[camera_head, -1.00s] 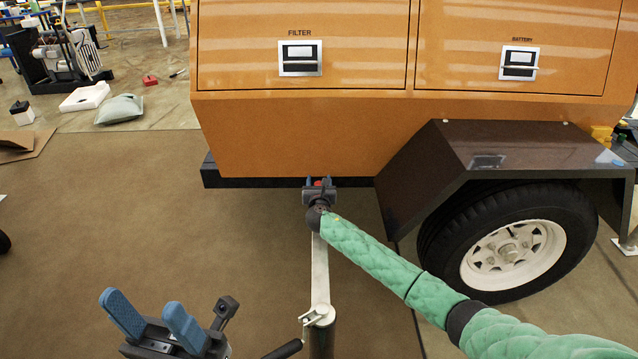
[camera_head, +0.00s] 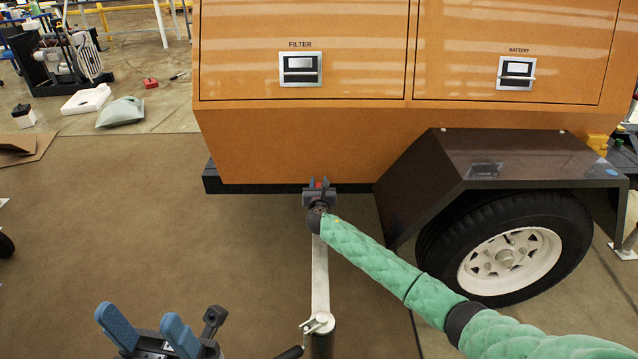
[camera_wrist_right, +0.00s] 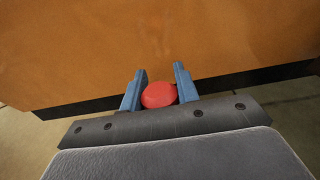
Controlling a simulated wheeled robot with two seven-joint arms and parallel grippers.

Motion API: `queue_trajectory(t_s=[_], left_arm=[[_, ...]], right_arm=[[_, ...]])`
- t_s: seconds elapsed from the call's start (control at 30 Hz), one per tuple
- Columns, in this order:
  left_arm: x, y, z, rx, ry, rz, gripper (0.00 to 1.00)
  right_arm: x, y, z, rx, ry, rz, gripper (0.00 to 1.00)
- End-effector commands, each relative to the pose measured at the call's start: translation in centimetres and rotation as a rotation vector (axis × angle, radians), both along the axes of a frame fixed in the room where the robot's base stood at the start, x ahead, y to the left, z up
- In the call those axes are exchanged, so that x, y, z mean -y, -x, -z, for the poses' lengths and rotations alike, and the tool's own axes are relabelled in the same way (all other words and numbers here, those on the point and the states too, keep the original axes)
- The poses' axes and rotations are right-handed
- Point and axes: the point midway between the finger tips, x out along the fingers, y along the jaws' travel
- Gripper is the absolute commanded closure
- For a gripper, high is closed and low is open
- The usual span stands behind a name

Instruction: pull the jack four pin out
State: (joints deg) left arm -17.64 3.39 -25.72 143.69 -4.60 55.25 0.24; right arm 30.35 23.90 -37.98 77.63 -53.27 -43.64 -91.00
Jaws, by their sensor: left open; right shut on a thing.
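My right gripper (camera_head: 318,187) is at the lower edge of the orange cabinet, above the far end of the grey outrigger arm (camera_head: 320,275). It is shut on a red round-headed piece, which looks like the jack pin (camera_head: 319,184). In the right wrist view, the red head (camera_wrist_right: 158,95) sits between the blue fingers of my right gripper (camera_wrist_right: 157,90). The pin's shaft and its hole are hidden. The jack (camera_head: 321,342) stands at the near end of the outrigger arm, cut by the bottom edge. My left gripper (camera_head: 146,326) is open and empty at the lower left.
The orange cabinet (camera_head: 300,135) fills the upper middle. A dark fender (camera_head: 480,165) and a wheel (camera_head: 505,250) stand at the right. A grey-green cushion (camera_head: 121,112) lies on the floor at the back left.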

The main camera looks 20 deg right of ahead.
Motion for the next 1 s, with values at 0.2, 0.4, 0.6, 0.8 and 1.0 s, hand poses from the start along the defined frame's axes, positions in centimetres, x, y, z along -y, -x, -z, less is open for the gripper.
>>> queue_trajectory(t_s=[0.2,0.4,0.6,0.8,1.0], left_arm=[[-0.1,-0.1,0.7,-0.021,-0.016,-0.012,0.45],[0.0,-0.1,0.4,-0.013,-0.012,-0.007,0.45],[0.0,-0.1,0.0,-0.004,-0.004,-0.006,0.45],[0.0,-0.2,-0.4,0.001,0.002,-0.008,0.45],[-0.1,-0.1,-0.8,-0.006,-0.008,-0.023,0.45]], right_arm=[[0.0,-0.1,-0.5,0.005,0.001,0.0,1.0],[0.0,-0.1,-0.6,0.006,0.001,0.0,0.51],[0.0,0.0,-0.4,0.004,0.001,0.0,0.47],[-0.2,0.5,-0.4,0.003,0.001,-0.001,0.47],[-0.9,3.1,-0.4,0.002,0.001,-0.001,0.47]])
